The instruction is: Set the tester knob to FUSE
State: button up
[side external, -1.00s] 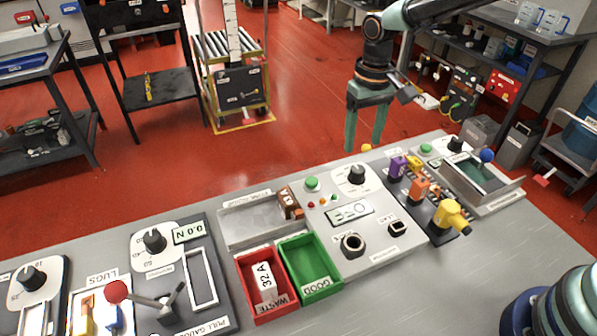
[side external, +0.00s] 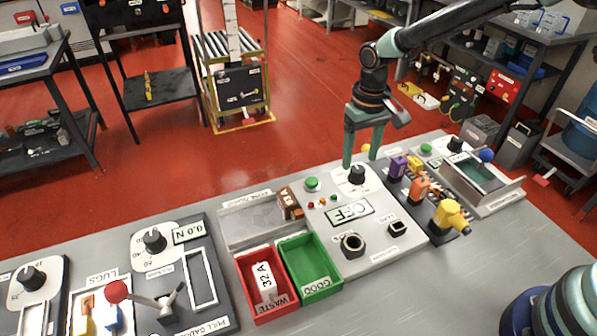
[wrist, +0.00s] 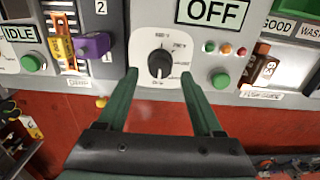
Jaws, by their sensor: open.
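The tester's black knob (side external: 357,174) sits on a white dial plate on the grey tester panel (side external: 380,262). The wrist view shows the knob (wrist: 159,65) with its white pointer mark; the small dial labels are too blurred to read. The tester display (side external: 349,213) reads OFF, and so does the display in the wrist view (wrist: 214,11). My gripper (side external: 361,161) is open and empty over the far edge of the panel, at the knob. In the wrist view its fingers (wrist: 159,75) lie on either side of the knob, with gaps between.
A green button (side external: 312,184) and small indicator lights are beside the knob. A brown fuse block (side external: 290,203) stands left of the panel. Purple and orange parts (side external: 398,166) stand to the right. A red waste bin (side external: 250,310) and green good bin (side external: 322,290) are in front.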

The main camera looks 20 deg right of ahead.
aim_at(359, 168)
jog(key=shift+f, duration=1.65)
grip_shut()
jog(key=n, duration=0.4)
jog(key=shift+n, duration=0.9)
jog(key=n, duration=0.3)
jog(key=shift+n, duration=1.3)
